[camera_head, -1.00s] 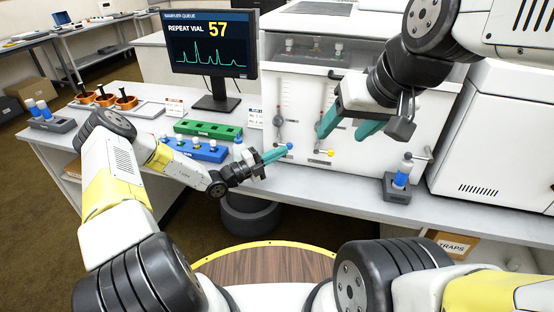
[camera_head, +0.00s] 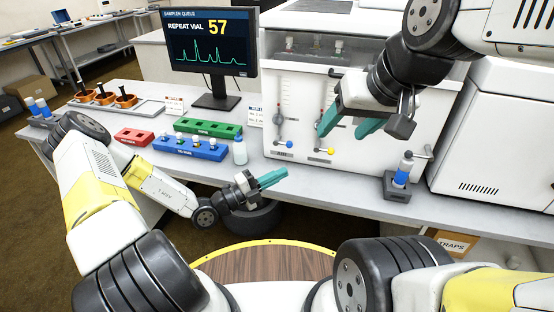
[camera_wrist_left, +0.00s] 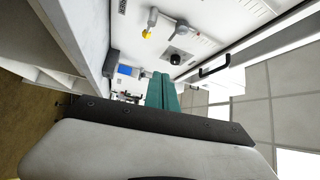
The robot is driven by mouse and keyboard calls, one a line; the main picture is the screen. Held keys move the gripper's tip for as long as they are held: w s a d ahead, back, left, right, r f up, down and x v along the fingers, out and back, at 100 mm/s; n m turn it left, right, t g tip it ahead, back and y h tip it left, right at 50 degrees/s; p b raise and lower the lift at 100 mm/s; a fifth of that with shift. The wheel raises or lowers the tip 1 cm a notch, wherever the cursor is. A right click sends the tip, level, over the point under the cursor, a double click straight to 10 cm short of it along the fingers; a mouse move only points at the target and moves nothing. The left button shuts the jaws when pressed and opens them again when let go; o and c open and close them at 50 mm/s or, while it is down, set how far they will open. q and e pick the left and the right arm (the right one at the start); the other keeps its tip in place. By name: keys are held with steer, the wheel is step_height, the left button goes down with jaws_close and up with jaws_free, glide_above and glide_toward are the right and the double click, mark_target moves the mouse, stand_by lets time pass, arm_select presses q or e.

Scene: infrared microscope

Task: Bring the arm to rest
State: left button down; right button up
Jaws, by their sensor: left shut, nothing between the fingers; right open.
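My left gripper (camera_head: 272,179) is shut with nothing between its teal fingers. It hangs in front of the bench's front edge, clear of the bench objects, and its fingers point right. In the left wrist view the shut fingers (camera_wrist_left: 162,92) show against the white cabinet front. My right gripper (camera_head: 350,125) is open and empty, raised in front of the right part of the white cabinet (camera_head: 300,105). The cabinet has a blue-tipped and a yellow-tipped lever low on its front.
The bench (camera_head: 300,182) holds a blue rack (camera_head: 190,147) with vials, a green rack (camera_head: 208,128), a red rack (camera_head: 134,136), a small bottle (camera_head: 239,152) and a monitor (camera_head: 210,45). A dark stand with a blue-banded vial (camera_head: 401,178) is at right. Space before the bench's front edge is free.

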arm_select(q)
steer(key=s+a+r+m+g+y, duration=0.3)
steer(key=s+r+m+g+y, duration=0.55)
steer(key=m, duration=1.65)
steer(key=s+a+r+m+t+y, duration=0.2)
steer(key=s+a+r+m+y, duration=0.1)
steer(key=s+a+r+m, duration=0.2)
steer(key=s+a+r+m+t+y, duration=0.3)
steer(key=a+r+m, duration=0.6)
steer(key=r+m, duration=0.4)
steer(key=shift+s+a+r+m+t+y, duration=0.15)
steer(key=shift+s+r+m+t+y, duration=0.25)
steer(key=shift+s+r, duration=0.45)
steer(key=shift+s+f, duration=0.15)
